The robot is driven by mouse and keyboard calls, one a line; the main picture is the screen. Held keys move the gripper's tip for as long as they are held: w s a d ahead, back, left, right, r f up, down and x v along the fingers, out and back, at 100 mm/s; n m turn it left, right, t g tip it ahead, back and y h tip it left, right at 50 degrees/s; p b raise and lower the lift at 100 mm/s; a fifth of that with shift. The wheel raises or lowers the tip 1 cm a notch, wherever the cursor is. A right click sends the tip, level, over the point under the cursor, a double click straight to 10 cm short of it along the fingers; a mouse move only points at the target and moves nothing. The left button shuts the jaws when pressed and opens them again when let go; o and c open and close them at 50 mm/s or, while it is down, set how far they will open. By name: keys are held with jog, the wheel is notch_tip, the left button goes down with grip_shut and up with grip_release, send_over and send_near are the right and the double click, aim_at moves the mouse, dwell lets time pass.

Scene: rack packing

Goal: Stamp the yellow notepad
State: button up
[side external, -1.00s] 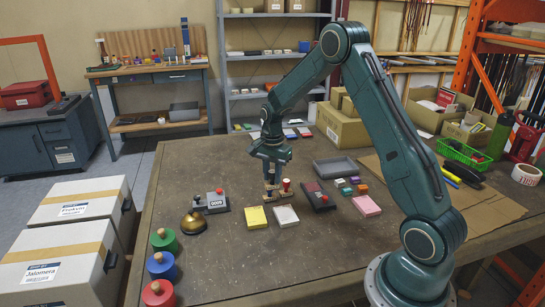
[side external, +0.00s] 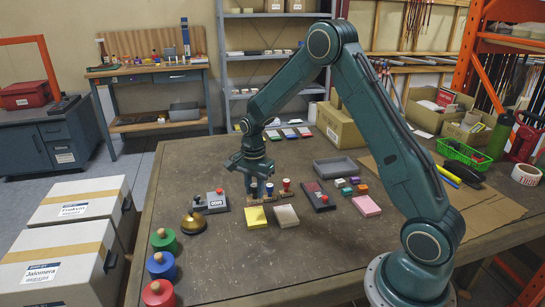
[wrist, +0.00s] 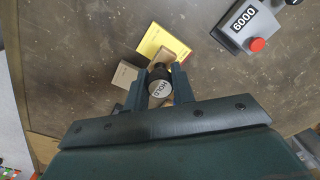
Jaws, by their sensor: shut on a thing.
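The yellow notepad (side external: 256,217) lies flat on the table, and it also shows in the wrist view (wrist: 150,40). My gripper (side external: 254,183) is above the table, just behind the pad as the side view sees it. In the wrist view my gripper (wrist: 160,86) is shut on a stamp with a round black top (wrist: 159,86) labelled HOLD. The stamp's underside is hidden, so I cannot tell its exact height. Two other stamps, one blue-topped (side external: 269,189) and one red-topped (side external: 286,185), stand to the right of my gripper.
A pale notepad (side external: 286,215) lies right of the yellow one. A grey numbering device with a red button (side external: 213,201) and a brass bell (side external: 193,222) are to the left. A dark ink pad (side external: 318,197), a pink pad (side external: 366,205) and a grey tray (side external: 338,167) are to the right.

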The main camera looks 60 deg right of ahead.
aim_at(255, 198)
jog(key=shift+f, duration=2.45)
jog(key=shift+f, duration=0.55)
dwell(0.4)
jog(key=shift+r, duration=3.55)
